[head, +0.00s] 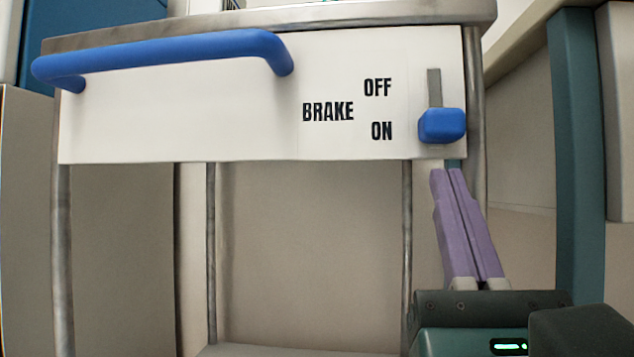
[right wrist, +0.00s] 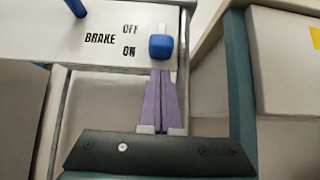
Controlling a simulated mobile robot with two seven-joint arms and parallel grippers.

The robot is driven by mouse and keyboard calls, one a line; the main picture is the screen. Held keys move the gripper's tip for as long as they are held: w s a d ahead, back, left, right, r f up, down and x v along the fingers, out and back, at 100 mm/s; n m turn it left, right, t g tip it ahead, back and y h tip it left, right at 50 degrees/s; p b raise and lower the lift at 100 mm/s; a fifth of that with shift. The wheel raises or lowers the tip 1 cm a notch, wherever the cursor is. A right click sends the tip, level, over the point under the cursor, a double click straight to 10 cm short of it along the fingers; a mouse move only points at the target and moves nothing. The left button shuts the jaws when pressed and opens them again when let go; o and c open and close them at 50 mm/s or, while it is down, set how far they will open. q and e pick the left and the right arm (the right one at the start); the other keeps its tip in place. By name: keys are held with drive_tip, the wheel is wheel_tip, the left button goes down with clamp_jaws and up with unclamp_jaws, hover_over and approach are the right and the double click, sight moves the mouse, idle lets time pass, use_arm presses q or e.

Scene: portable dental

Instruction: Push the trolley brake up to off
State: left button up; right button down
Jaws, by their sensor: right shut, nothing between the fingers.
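The blue brake knob (head: 441,126) sits at the low end of its vertical slot (head: 434,88) on the white trolley panel (head: 190,115), level with the word ON. OFF is printed above ON, beside the slot's upper part. My right gripper (head: 446,172) has purple fingers that are shut and empty. Its tips are just below the knob; I cannot tell whether they touch it. The right wrist view also shows the knob (right wrist: 161,47) right above the fingertips (right wrist: 163,73). My left gripper is not in view.
A blue handle bar (head: 160,48) sticks out from the panel's left part. Metal trolley legs (head: 62,250) stand below the panel. A teal post (head: 577,150) stands to the right. The slot above the knob is clear.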

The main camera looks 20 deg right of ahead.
sight(453, 114)
drive_tip(key=shift+s+r, duration=0.1)
drive_tip(key=shift+r, duration=0.75)
drive_tip(key=shift+r, duration=0.1)
wheel_tip(453, 114, up, 5)
drive_tip(key=p, duration=0.4)
drive_tip(key=shift+s+a+f, duration=0.1)
drive_tip(key=shift+f, duration=0.15)
